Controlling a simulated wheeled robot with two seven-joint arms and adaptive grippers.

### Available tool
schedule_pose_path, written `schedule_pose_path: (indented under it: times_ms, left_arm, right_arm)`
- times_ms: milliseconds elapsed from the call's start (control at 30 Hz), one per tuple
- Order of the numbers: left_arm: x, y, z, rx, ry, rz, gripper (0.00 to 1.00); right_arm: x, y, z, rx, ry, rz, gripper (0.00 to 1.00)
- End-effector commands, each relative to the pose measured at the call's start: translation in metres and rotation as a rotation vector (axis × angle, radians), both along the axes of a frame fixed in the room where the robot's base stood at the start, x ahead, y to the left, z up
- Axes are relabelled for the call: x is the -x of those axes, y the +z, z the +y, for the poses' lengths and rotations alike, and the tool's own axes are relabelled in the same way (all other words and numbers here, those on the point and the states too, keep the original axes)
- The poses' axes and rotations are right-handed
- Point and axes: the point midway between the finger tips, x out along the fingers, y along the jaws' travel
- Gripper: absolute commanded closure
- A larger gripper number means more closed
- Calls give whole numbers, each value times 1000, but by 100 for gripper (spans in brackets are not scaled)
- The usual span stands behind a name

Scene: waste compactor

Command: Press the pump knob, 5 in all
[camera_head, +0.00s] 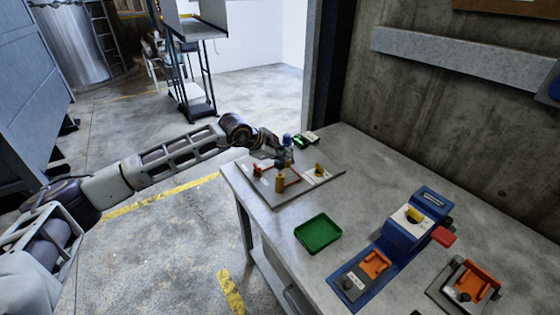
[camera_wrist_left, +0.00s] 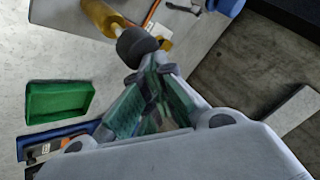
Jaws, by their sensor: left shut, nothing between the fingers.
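The pump shows in the left wrist view as a yellow cylinder (camera_wrist_left: 103,17) with a dark rounded knob (camera_wrist_left: 134,46) on its end. In the head view its yellow body (camera_head: 280,184) stands upright on a grey board (camera_head: 296,198), partly hidden near its top by my gripper. My left gripper (camera_head: 281,160) is over the board at the pump's top. In the left wrist view its fingertips (camera_wrist_left: 152,64) are together, empty and right beside the knob; I cannot tell whether they touch it. My right gripper is out of view.
A blue device (camera_head: 405,233) and an orange-topped unit (camera_head: 471,283) stand to the right. A concrete wall is behind.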

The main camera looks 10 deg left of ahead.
Motion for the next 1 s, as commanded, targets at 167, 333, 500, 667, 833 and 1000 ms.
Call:
schedule_pose_path:
  times_ms: [167,333,500,667,833,1000]
  left_arm:
    - [0,-3,0,-1,1,3,100]
    - [0,-5,0,-1,1,3,100]
    - [0,-6,0,-2,1,4,100]
    - [0,-7,1,-2,1,4,100]
    - [0,-9,1,-2,1,4,100]
    - [0,-10,1,-2,1,4,100]
  right_arm:
    - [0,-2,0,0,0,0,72]
    - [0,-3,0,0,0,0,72]
    - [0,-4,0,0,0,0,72]
    - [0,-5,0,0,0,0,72]
    - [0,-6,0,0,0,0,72]
    - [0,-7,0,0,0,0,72]
